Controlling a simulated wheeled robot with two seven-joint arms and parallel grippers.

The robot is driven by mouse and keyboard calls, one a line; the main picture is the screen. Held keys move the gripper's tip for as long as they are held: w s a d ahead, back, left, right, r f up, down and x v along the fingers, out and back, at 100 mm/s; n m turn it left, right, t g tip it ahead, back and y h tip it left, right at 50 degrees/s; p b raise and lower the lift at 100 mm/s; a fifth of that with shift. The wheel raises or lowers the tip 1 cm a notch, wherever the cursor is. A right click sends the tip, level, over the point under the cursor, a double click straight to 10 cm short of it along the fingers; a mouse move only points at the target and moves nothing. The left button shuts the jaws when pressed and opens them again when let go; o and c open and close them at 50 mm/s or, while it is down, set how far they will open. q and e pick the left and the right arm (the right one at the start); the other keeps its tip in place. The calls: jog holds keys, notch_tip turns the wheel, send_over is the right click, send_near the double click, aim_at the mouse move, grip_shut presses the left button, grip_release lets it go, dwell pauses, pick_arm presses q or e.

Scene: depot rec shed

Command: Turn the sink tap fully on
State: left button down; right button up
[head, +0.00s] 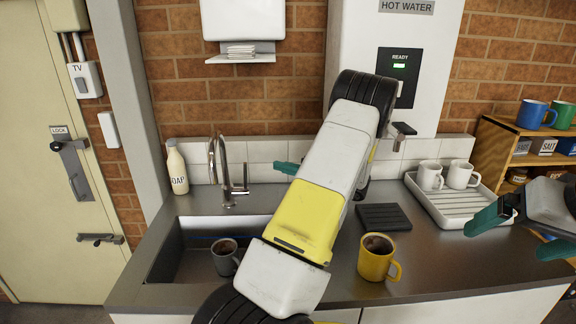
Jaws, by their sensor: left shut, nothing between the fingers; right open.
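The chrome sink tap (215,160) has a curved spout and stands behind the sink, with a small side lever (245,180) pointing up on its right. No water stream is visible from the spout. My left gripper (280,167) is shut and empty, its teal fingertips a short way to the right of the lever and apart from it in the picture. My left arm hides most of the gripper's body and part of the counter. My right gripper (504,241) is open and empty at the right, by the draining tray.
A dark mug (225,262) sits in the sink (165,262). A soap bottle (177,170) stands left of the tap. A yellow mug (374,262), a black mat (384,217) and a tray (452,213) with two white mugs are on the counter. A water heater (425,60) hangs above.

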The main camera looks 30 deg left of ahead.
pick_arm(q)
jog(key=a, duration=1)
jog(key=shift+s+d, duration=0.25)
jog(key=shift+s, duration=0.35)
jog(key=shift+s+d, duration=0.3)
jog(key=shift+s, duration=0.3)
jog(key=shift+s+d, duration=0.25)
jog(key=shift+s, duration=0.35)
